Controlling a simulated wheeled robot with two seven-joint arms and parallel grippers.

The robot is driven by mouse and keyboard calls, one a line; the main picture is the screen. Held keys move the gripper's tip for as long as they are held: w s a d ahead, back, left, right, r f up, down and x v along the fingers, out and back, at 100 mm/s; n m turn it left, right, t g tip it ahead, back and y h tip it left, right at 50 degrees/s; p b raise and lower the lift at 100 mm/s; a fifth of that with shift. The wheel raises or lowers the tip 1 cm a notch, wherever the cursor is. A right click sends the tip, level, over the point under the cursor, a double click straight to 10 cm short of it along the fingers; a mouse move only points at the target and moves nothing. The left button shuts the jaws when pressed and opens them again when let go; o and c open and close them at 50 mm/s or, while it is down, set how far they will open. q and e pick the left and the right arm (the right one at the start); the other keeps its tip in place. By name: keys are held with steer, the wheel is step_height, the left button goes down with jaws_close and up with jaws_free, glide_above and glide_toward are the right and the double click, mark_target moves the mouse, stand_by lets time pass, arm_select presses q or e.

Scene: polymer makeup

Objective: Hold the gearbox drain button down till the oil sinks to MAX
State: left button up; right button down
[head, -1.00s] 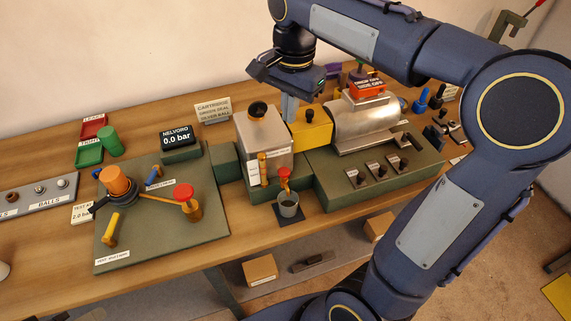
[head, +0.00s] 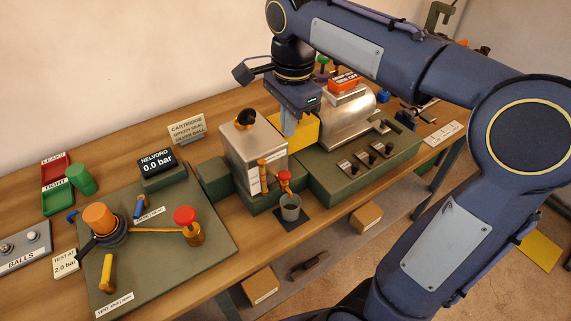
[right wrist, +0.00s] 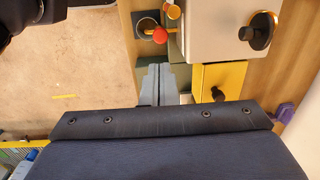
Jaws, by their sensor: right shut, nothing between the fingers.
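The gearbox (head: 258,152) is a silver box with a black-and-brass cap, on a green base. A slim amber oil gauge (head: 263,178) stands on its front; its level and marks are too small to read. A red button (head: 284,175) tops an orange drain fitting above a grey cup (head: 290,207). My right gripper (head: 289,130) is shut and empty, in front of the yellow block (head: 308,130) right of the gearbox. In the right wrist view its fingers (right wrist: 158,72) are apart from the red button (right wrist: 160,35). My left gripper is out of view.
A silver cylinder (head: 345,120) on a green base with several switches lies right of the gearbox. A green test plate (head: 165,255) with an orange knob and a red-topped valve is at the left. Wood is bare along the front edge.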

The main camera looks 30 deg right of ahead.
mark_target(286, 175)
steer(key=f, duration=1.2)
steer(key=shift+w+a+f, duration=0.15)
steer(key=shift+w+f, duration=0.05)
steer(key=shift+w, duration=0.1)
step_height(286, 175, down, 2)
steer(key=shift+f+b, duration=0.15)
steer(key=shift+b, duration=0.65)
steer(key=shift+s, duration=0.15)
